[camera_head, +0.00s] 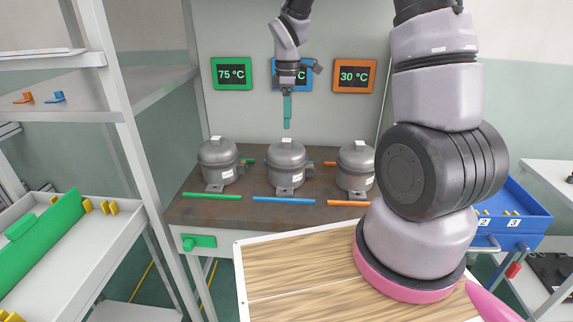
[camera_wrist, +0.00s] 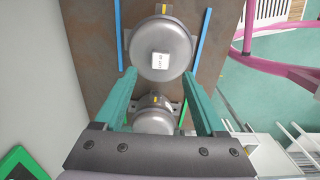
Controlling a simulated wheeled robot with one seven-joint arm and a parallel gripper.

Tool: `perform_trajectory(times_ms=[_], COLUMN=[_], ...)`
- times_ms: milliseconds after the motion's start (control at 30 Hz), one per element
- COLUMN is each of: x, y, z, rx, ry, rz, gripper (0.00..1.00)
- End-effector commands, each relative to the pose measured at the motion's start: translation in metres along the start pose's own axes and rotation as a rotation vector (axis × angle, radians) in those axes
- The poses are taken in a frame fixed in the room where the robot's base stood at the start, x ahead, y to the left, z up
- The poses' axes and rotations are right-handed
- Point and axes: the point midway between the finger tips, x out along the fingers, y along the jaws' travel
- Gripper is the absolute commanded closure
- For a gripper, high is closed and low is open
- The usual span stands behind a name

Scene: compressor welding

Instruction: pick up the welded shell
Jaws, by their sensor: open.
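Three grey metal shells stand in a row on the brown worktable: left shell (camera_head: 218,162), middle shell (camera_head: 286,163) and right shell (camera_head: 356,166). The right one is partly covered by my arm. Which is the welded one cannot be told from its look. My gripper (camera_head: 287,120) points down above the middle shell, apart from it, with teal fingers. In the wrist view the gripper (camera_wrist: 160,75) is open and empty. The middle shell (camera_wrist: 160,48), with a white label on top, lies beyond the fingertips; the left shell (camera_wrist: 156,116) shows between the fingers.
Green (camera_head: 212,195), blue (camera_head: 284,199) and orange (camera_head: 348,203) bars lie in front of the shells. Temperature displays (camera_head: 233,74) hang on the wall behind. A shelf rack (camera_head: 127,130) stands left, a blue bin (camera_head: 520,212) right, and a wooden board (camera_head: 300,270) in front.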

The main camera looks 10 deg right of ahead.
Motion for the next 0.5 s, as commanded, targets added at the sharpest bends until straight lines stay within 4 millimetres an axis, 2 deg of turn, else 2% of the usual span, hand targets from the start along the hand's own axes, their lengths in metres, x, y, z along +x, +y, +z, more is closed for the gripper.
perform_trajectory(times_ms=[100, 267, 500], x=[0.015, 0.026, 0.061], y=[-0.001, -0.001, -0.001], z=[0.0, 0.0, -0.002], rx=[0.001, 0.002, 0.002], ry=[-0.001, 0.0, 0.0], rz=[-0.002, -0.002, -0.002], gripper=[0.28, 0.28, 0.28])
